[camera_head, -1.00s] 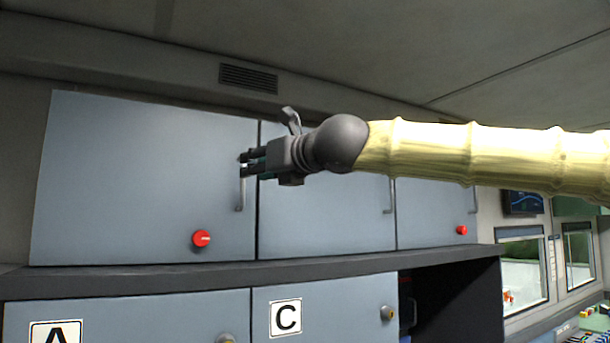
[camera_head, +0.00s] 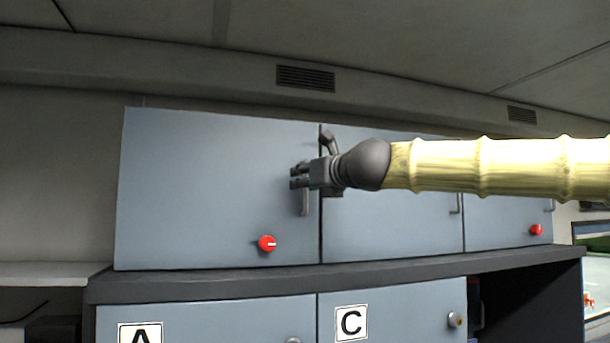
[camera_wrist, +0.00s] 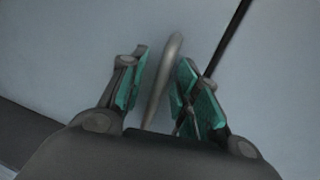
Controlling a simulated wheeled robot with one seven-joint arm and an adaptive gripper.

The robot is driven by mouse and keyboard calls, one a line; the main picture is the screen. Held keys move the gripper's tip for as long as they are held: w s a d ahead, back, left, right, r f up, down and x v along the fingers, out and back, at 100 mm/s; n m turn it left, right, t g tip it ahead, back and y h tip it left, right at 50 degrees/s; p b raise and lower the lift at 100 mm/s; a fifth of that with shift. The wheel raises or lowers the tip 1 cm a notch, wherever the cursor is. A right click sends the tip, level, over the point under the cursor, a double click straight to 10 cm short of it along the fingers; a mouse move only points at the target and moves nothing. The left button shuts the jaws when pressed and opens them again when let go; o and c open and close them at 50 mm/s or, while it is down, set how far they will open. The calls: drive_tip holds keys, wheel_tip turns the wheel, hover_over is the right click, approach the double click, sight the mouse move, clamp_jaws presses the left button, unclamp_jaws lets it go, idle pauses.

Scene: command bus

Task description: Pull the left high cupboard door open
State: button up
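The left high cupboard door (camera_head: 200,185) is a flat grey-blue panel with a red knob (camera_head: 267,243) low on it. It looks closed, with a thin dark gap along its right edge. Its upright bar handle (camera_head: 305,202) is near that edge, its upper part hidden behind my gripper (camera_head: 297,177). In the wrist view the handle (camera_wrist: 158,90) stands between the two teal-padded fingers of my gripper (camera_wrist: 162,60). The fingers are apart, with a visible gap between the left pad and the handle. The right pad is nearer; I cannot tell if it touches.
More high doors (camera_head: 390,215) continue to the right, behind my arm. A dark ledge (camera_head: 350,262) runs below them. Lower cupboards marked A (camera_head: 140,333) and C (camera_head: 351,322) are underneath, with an open dark recess (camera_head: 525,300) at right. A ceiling vent (camera_head: 305,78) is above.

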idle(0.3)
drive_tip(key=shift+w, duration=0.1)
clamp_jaws()
drive_tip(key=shift+a, duration=0.15)
